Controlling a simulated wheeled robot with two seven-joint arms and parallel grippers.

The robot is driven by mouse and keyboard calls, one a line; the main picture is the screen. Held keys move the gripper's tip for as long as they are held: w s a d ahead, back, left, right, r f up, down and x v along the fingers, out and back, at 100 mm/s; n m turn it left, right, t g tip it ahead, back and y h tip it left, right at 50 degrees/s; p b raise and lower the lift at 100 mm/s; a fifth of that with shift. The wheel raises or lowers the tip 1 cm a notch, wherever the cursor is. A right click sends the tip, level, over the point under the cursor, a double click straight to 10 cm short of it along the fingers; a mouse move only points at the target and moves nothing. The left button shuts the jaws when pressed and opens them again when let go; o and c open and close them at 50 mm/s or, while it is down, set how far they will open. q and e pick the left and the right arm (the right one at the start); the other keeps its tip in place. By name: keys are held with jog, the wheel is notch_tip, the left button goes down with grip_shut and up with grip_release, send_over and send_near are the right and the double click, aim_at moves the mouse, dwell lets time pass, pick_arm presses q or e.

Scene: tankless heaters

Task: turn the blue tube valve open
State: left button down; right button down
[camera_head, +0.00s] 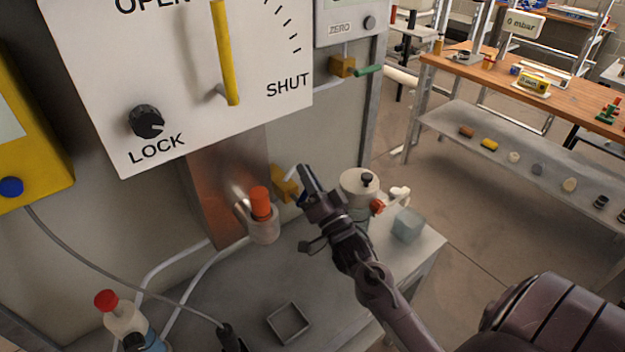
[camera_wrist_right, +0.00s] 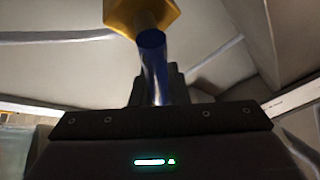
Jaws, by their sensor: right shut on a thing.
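The blue tube valve has a brass body (camera_head: 285,186) on the side of the copper-coloured panel, below the white dial board. Its blue handle shows in the right wrist view (camera_wrist_right: 153,62), running down from the brass body (camera_wrist_right: 143,14) to between my fingers. In the head view only a small bit of blue shows beside my right gripper (camera_head: 306,182), which mostly covers the handle. My right gripper is shut on the blue handle, with its fingertips close beside the brass body. My left gripper does not show.
An orange-capped fitting (camera_head: 261,205) stands just left of the valve. A pale lidded pot (camera_head: 358,187) and a bluish block (camera_head: 407,225) are right of my gripper on the grey bench. An empty square tray (camera_head: 289,323) lies in front. A wooden workbench (camera_head: 470,75) stands farther right.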

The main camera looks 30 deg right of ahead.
jog(key=shift+s+a+r+n+g+y, duration=0.15)
jog(key=shift+a+n+y, duration=0.4)
jog(key=shift+n+y, duration=0.8)
jog(key=shift+w+a+r+n+g+y, duration=0.15)
jog(key=shift+a+n+y, duration=0.45)
jog(key=shift+n, duration=1.45)
jog(key=shift+s+a+r+n+y, duration=0.15)
jog(key=shift+a+n+y, duration=0.3)
jog(key=shift+n+y, duration=0.95)
jog(key=shift+n+h, duration=0.35)
jog(key=shift+n, duration=0.05)
jog(key=c, duration=1.4)
grip_release()
jog(key=shift+r, duration=0.1)
